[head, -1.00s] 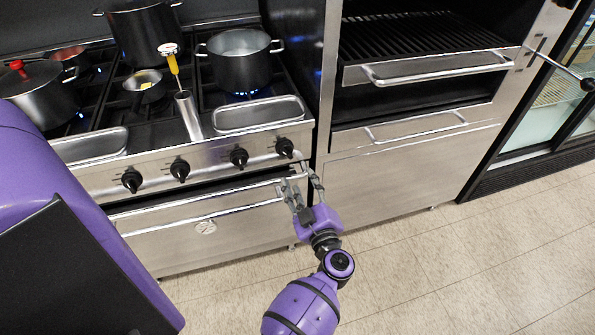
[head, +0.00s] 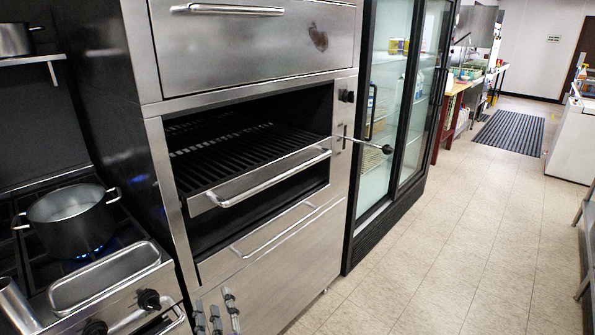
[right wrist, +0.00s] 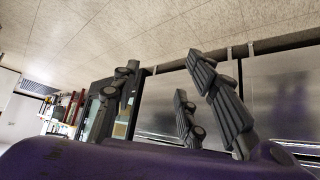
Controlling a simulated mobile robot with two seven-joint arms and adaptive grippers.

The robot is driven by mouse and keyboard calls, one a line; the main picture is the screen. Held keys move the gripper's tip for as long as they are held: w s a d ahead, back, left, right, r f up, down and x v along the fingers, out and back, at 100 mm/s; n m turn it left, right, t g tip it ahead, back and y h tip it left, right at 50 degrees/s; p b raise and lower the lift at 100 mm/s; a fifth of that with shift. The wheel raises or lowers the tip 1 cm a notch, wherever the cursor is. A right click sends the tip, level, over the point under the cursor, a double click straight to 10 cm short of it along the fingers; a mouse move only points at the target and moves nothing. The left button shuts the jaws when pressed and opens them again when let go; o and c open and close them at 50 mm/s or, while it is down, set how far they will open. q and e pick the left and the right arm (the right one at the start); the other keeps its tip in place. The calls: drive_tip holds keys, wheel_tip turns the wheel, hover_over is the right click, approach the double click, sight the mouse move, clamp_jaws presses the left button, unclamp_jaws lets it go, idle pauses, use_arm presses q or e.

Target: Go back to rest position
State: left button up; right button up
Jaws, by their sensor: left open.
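My left gripper (head: 215,308) shows at the bottom of the head view. Only its grey fingers are in the picture, apart and with nothing between them, in front of the lower steel panel of the broiler. The rest of that arm is out of view. My right gripper (right wrist: 160,85) shows in the right wrist view, its dark fingers spread wide and empty. It does not show in the head view.
A pot (head: 73,222) stands on a lit stove burner at left, near a steel tray (head: 105,280). The broiler's handle bar (head: 265,178) and black-knobbed lever (head: 386,149) stick out. A glass-door fridge (head: 385,120) stands beyond. Open floor (head: 460,240) lies at right.

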use_arm(q)
drive_tip(key=s+d+f+m+g+h+p, duration=0.2)
drive_tip(key=s+d+f+m+h, duration=0.4)
drive_tip(key=s+m+h, duration=0.3)
drive_tip(key=s+a+f+m+g+p, duration=0.1)
drive_tip(key=s+a+f+g, duration=0.1)
drive_tip(key=s, duration=0.7)
drive_tip(key=s+a+f+m+g+p, duration=0.1)
drive_tip(key=s+f+g, duration=0.1)
drive_tip(key=s+f, duration=0.3)
drive_tip(key=s+a+f+m+g+p, duration=0.1)
drive_tip(key=s+a+f+m+g, duration=0.1)
drive_tip(key=s, duration=1.1)
drive_tip(key=shift+s+a+f+g, duration=0.2)
drive_tip(key=shift+a+f+g, duration=0.1)
drive_tip(key=shift+f+g, duration=0.3)
use_arm(e)
wheel_tip(320, 180, up, 6)
drive_tip(key=w, duration=0.2)
drive_tip(key=shift+a+t, duration=0.3)
drive_tip(key=shift+a, duration=0.15)
use_arm(q)
drive_tip(key=shift+f, duration=0.1)
use_arm(e)
drive_tip(key=shift+w+f, duration=0.1)
